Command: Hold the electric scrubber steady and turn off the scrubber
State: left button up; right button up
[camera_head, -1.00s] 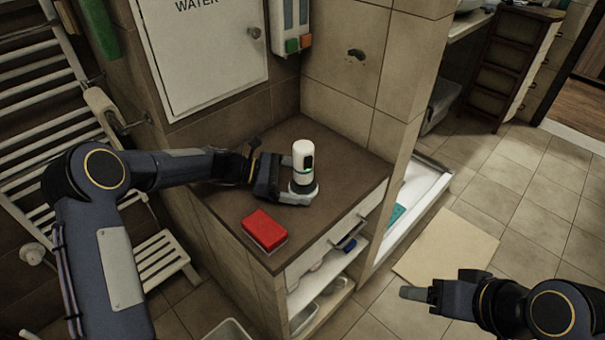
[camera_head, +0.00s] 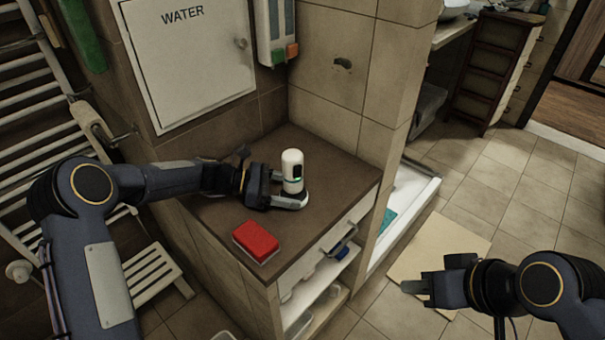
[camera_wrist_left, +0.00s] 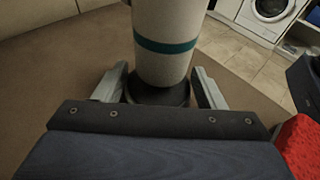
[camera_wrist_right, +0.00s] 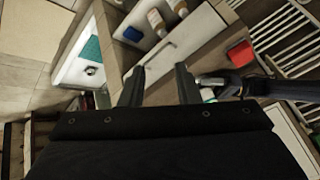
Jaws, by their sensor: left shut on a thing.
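The electric scrubber (camera_head: 292,170) is a white upright cylinder with a dark panel, a green ring and a dark base. It stands on the brown counter top (camera_head: 325,165). My left gripper (camera_head: 288,196) is shut around its lower part from the left. In the left wrist view the scrubber (camera_wrist_left: 166,40) rises between the two fingers (camera_wrist_left: 160,90), which flank its dark base. My right gripper (camera_head: 408,287) is out over the floor to the right, away from the scrubber. In the right wrist view its fingers (camera_wrist_right: 160,85) are apart with nothing between them.
A red sponge (camera_head: 256,241) lies on the counter in front of the scrubber. A white drawer and open shelves (camera_head: 318,295) are below the counter front. A tiled wall (camera_head: 330,75) stands behind, with a white WATER cabinet (camera_head: 190,60). The counter right of the scrubber is clear.

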jog(key=w+a+r+n, duration=0.1)
jog(key=w+n, duration=0.1)
jog(key=n, duration=0.1)
jog(key=w+a+r+n, duration=0.1)
jog(key=w+r+n, duration=0.1)
jog(key=w, duration=0.1)
jog(key=w+r+n, duration=0.2)
jog(key=w+n, duration=0.1)
jog(key=shift+w+a+r+n+g+y, duration=0.15)
jog(key=shift+w+a+n+g+y, duration=0.15)
jog(key=shift+a+g+y, duration=0.1)
grip_shut()
jog(key=w+a+r+n+g+y, duration=0.1)
jog(key=w+a+r+n+y, duration=0.1)
jog(key=w+a+r+n, duration=0.2)
jog(key=w+a+n, duration=0.3)
jog(key=w+n, duration=0.3)
jog(key=n, duration=0.1)
jog(key=shift+w+n, duration=0.2)
jog(key=shift+n, duration=0.1)
